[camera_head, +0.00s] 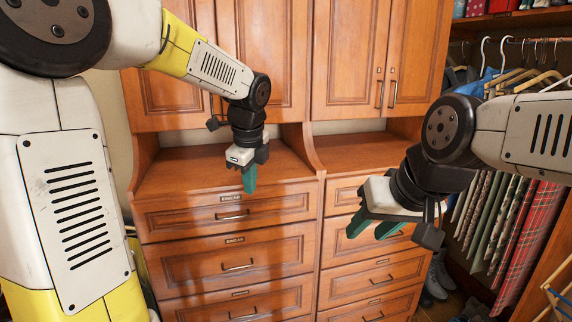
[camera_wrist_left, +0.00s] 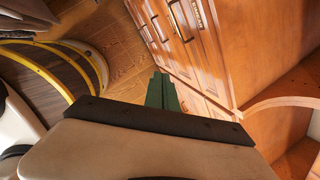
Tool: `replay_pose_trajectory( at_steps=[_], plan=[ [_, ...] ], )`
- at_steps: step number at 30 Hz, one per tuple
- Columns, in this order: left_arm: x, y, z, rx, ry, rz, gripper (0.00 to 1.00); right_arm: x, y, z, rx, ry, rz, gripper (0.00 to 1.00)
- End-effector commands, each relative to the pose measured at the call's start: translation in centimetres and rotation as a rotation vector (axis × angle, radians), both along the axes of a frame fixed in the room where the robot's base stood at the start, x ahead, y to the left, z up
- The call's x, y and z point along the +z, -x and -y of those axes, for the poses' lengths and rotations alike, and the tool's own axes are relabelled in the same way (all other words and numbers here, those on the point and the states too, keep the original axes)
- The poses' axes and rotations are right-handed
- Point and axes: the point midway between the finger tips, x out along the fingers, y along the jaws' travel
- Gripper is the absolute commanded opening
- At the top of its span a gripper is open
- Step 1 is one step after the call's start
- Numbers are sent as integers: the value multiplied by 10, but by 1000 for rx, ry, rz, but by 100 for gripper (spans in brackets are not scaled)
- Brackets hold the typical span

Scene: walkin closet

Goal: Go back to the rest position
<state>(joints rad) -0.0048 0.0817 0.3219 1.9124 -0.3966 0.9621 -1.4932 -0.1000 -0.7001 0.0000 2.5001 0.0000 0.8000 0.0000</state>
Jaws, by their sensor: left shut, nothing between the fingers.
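My left gripper (camera_head: 249,180) hangs in front of the left drawer cabinet, with its green fingers pointing down and pressed together. In the left wrist view the green fingers (camera_wrist_left: 162,91) are side by side with nothing between them. My right gripper (camera_head: 368,230) is at the right, in front of the right drawers. Its two green fingers are spread apart, pointing down and left, and nothing shows between them.
A wooden cabinet with drawers (camera_head: 225,240) and upper doors (camera_head: 345,60) fills the middle, with a bare counter (camera_head: 195,172) between. Clothes on hangers (camera_head: 505,215) hang at the right. Shoes (camera_head: 438,275) stand on the floor below them.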

Motion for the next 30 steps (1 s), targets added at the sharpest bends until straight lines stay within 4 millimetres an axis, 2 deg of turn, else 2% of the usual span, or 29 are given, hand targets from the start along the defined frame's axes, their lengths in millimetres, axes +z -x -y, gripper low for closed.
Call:
replay_pose_trajectory(
  at_steps=[1,6,12,15,21,30],
  plan=[
    [10,22,-9,146,53,29,0,0,0,0,0,0,0,40],
    [26,90,-32,694,307,98,0,0,0,0,0,0,0,40],
    [25,161,-47,1289,659,109,0,0,0,0,0,0,0,40],
    [20,185,-49,1511,806,83,0,0,0,0,0,0,0,40],
    [13,206,-49,1731,957,33,0,0,0,0,0,0,0,40],
    [12,207,-49,1742,964,30,0,0,0,0,0,0,0,40]
  ],
)
